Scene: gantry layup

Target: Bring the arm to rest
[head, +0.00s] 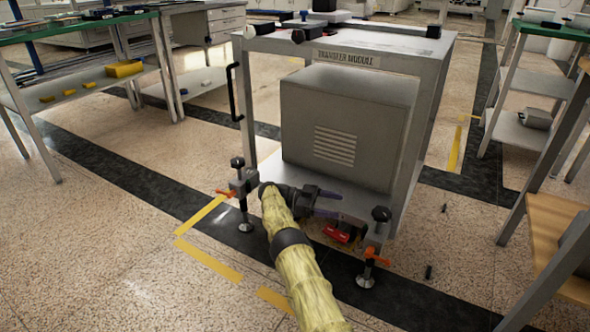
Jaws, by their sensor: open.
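My arm, in a pale yellow sleeve with dark bands, reaches from the bottom of the head view toward the transfer module (352,60), a grey wheeled-cart-like frame with a large vented box inside. My gripper (335,203) is at the module's lower front edge, pointing right. Its two purple-tipped fingers are apart, with nothing seen between them. A red pedal-like part (338,233) lies just below the fingers, low on the module's front. Whether the gripper touches the module cannot be told.
Levelling feet with orange levers stand at the module's front left (243,190) and front right (371,262). A green-topped bench (75,28) is at left, a wooden-shelved rack (555,225) at right. Yellow tape (208,260) marks the open floor in front.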

